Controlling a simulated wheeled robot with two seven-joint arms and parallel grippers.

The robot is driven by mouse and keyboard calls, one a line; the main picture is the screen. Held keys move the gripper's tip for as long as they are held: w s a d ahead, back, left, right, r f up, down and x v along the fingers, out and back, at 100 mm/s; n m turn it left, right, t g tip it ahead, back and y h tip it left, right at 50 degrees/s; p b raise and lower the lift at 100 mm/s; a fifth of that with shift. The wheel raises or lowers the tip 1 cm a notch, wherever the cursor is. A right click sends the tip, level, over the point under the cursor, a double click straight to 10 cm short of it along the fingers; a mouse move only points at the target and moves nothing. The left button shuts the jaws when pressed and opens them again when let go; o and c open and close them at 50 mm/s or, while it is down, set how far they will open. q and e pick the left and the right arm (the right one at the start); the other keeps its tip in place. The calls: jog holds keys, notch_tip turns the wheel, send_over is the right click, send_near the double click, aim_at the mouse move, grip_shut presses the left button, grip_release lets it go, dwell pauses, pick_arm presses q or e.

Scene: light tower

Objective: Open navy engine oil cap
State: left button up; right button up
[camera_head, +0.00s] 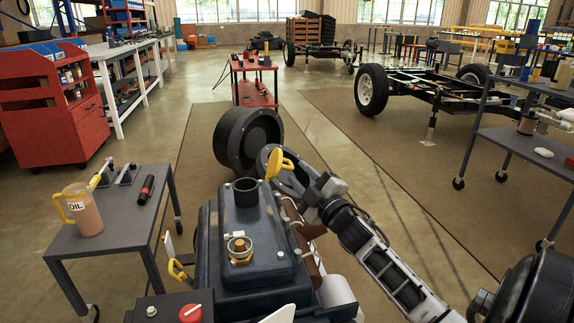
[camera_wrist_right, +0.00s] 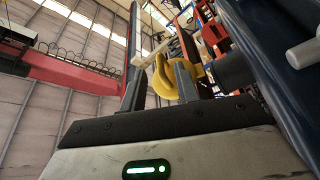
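The navy engine (camera_head: 245,260) stands at the bottom centre of the head view. Its dark filler neck (camera_head: 246,192) rises from the top, with its mouth showing open. The yellow oil cap (camera_head: 281,163) is tilted up just right of the neck. My right gripper (camera_head: 277,170) is at the cap. In the right wrist view its fingers (camera_wrist_right: 160,85) stand apart, with the yellow cap (camera_wrist_right: 165,78) beyond and partly between them. The right finger hides part of the cap; firm contact is not clear. My left gripper is out of view.
A grey table (camera_head: 120,225) on the left bears an oil jug (camera_head: 82,210) and a black-and-red tool (camera_head: 146,190). A brass-coloured fitting (camera_head: 239,247) and a yellow handle (camera_head: 177,270) are on the engine. A grey shelf cart (camera_head: 520,150) stands on the right. Open floor lies between.

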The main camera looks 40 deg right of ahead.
aim_at(289, 161)
jog(key=b+x, duration=0.1)
jog(key=x, duration=0.4)
jog(key=shift+w, duration=0.4)
jog(key=shift+w+d+r, duration=0.1)
jog(key=shift+w+r, duration=0.05)
jog(key=shift+w, duration=0.3)
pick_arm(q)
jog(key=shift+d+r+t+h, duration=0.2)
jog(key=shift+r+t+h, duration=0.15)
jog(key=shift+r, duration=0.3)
